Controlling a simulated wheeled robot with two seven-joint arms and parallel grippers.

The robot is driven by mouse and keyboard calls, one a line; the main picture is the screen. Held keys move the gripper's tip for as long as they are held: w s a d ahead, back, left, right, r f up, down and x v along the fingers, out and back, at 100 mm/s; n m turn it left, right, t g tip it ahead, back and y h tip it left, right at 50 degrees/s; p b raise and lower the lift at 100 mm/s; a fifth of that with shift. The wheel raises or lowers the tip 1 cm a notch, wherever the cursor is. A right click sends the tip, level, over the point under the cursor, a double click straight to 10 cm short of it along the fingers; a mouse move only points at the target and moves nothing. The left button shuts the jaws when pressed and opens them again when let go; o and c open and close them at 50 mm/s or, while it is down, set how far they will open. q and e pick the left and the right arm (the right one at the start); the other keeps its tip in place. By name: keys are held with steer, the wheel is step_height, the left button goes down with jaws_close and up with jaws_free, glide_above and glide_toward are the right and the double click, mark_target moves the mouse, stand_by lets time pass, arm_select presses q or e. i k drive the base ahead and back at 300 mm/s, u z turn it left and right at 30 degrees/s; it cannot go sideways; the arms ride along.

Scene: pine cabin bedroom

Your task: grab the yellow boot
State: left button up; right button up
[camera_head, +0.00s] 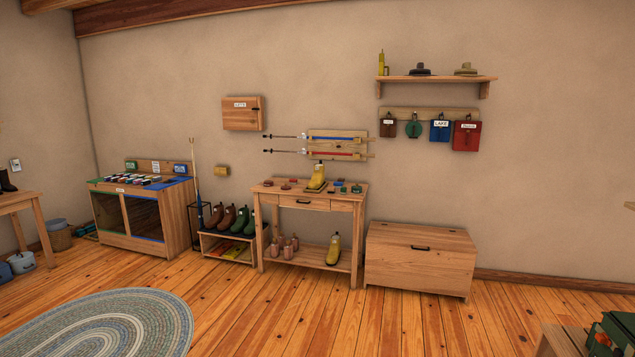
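A yellow boot (318,178) stands upright on top of the small wooden table (342,197) by the back wall. Another yellow boot (333,251) stands on the table's lower shelf, towards its right end. Both are across the room from me. Neither of my grippers shows in the head view.
Several pink boots (284,247) share the lower shelf, and small coloured items lie on the tabletop. A shoe rack (229,247) stands left of the table, a wooden chest (420,258) right. The plank floor in front is clear beside a braided rug (110,325).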

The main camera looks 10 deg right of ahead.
mark_target(318, 180)
steer(key=z, duration=0.05)
steer(key=i, duration=0.55)
steer(key=z, duration=0.4)
steer(key=i, duration=2.3)
steer(key=z, duration=0.5)
steer(key=i, duration=2.1)
